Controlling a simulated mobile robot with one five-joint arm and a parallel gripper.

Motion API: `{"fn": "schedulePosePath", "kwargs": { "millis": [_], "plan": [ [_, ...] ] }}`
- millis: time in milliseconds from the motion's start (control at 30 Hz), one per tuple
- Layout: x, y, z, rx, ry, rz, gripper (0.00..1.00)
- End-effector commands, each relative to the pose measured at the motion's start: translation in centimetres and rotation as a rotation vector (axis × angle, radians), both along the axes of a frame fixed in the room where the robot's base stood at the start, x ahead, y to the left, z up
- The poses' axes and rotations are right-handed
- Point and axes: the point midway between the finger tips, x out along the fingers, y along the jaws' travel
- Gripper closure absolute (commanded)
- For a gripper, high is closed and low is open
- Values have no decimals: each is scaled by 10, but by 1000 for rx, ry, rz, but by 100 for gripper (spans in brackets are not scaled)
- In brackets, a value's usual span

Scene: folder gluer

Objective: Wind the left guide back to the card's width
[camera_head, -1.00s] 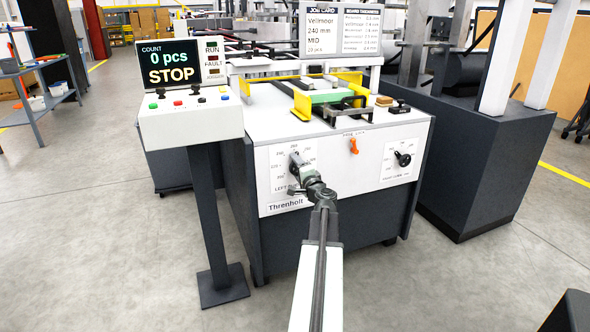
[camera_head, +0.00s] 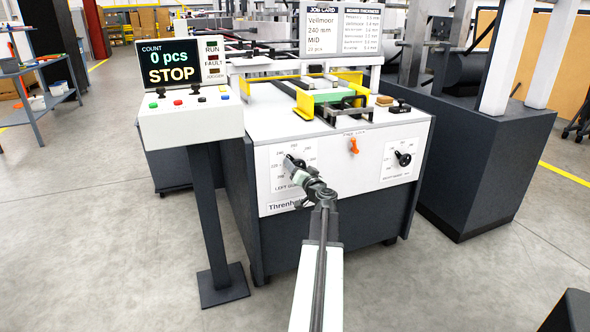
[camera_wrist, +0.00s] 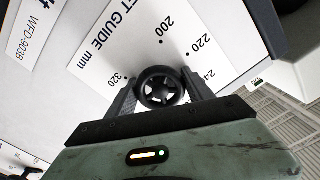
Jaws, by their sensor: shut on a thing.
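The left guide dial (camera_head: 279,187), marked in mm, is on the machine's white front panel. Its dark round knob (camera_wrist: 160,88) sits between the fingers of my gripper (camera_wrist: 160,92) in the wrist view, and the gripper is shut on it. My gripper (camera_head: 296,168) also shows at the dial in the head view, covering most of the knob. Marks 200, 220 and 320 can be read; the pointer's setting cannot. On the machine top, yellow guides (camera_head: 303,104) stand by a green card stack (camera_head: 328,96). Whether guide and card touch is unclear.
The job card (camera_head: 321,30) reads Vellmoor, 240 mm, MID. A control console (camera_head: 190,122) at left shows 0 pcs and STOP. An orange lever (camera_head: 354,146) and a second dial knob (camera_head: 403,159) are to the right on the panel. Floor in front is clear.

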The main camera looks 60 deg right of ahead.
Motion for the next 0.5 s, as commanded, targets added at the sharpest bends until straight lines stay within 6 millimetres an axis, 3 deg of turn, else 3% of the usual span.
{"fn": "schedulePosePath", "kwargs": {
  "millis": [500],
  "plan": [
    [1,-1,1,-115,83,0,80]
  ]
}}
